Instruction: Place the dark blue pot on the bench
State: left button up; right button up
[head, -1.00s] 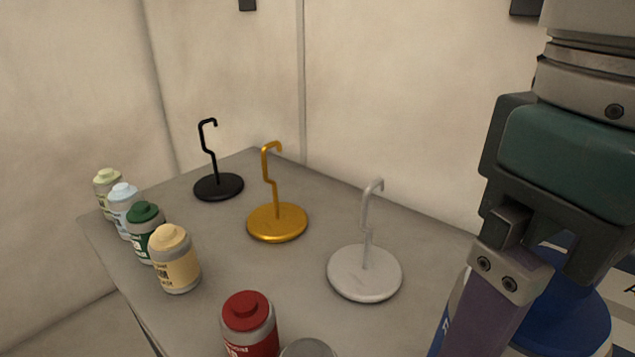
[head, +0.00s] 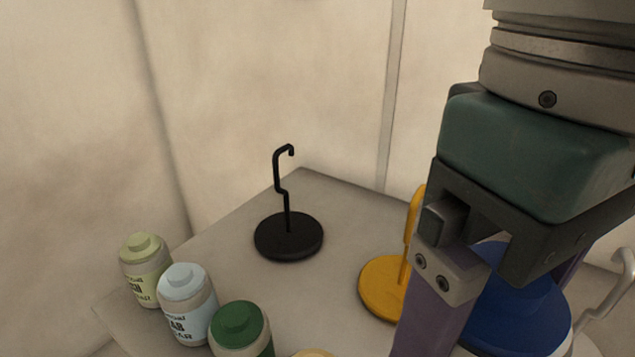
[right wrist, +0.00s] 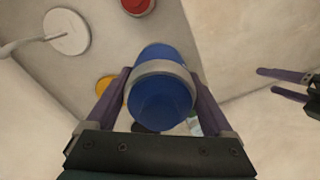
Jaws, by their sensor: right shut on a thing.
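The dark blue pot (head: 520,312) is held in my right gripper (head: 490,290), low at the right of the head view; the near purple finger covers part of it. In the right wrist view the pot (right wrist: 160,98), blue with a grey band, sits between both fingers. The grey bench (head: 350,225) lies beyond and below it; I cannot tell the gap between them. My left gripper (right wrist: 275,82) shows at the right edge of the right wrist view, fingers apart, with nothing seen between them.
A black hook stand (head: 288,237), a yellow one (head: 382,288) and a white one (right wrist: 67,32) stand on the bench. Pale green (head: 146,270), light blue (head: 188,305) and dark green (head: 241,332) pots line the left edge. A red pot (right wrist: 137,5) also shows. Pale walls stand behind.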

jog(key=shift+s+d+f+b, duration=0.1)
jog(key=shift+f+b, duration=0.95)
jog(key=shift+f, duration=3.8)
jog(key=shift+d+f+b, duration=0.1)
jog(key=shift+f+b, duration=0.9)
jog(key=shift+f, duration=3.8)
jog(key=shift+f, duration=0.1)
jog(key=o, duration=1.5)
notch_tip(320, 180, up, 12)
jog(key=shift+a+r+p, duration=0.1)
jog(key=shift+r+p, duration=0.05)
jog(key=shift+p, duration=1)
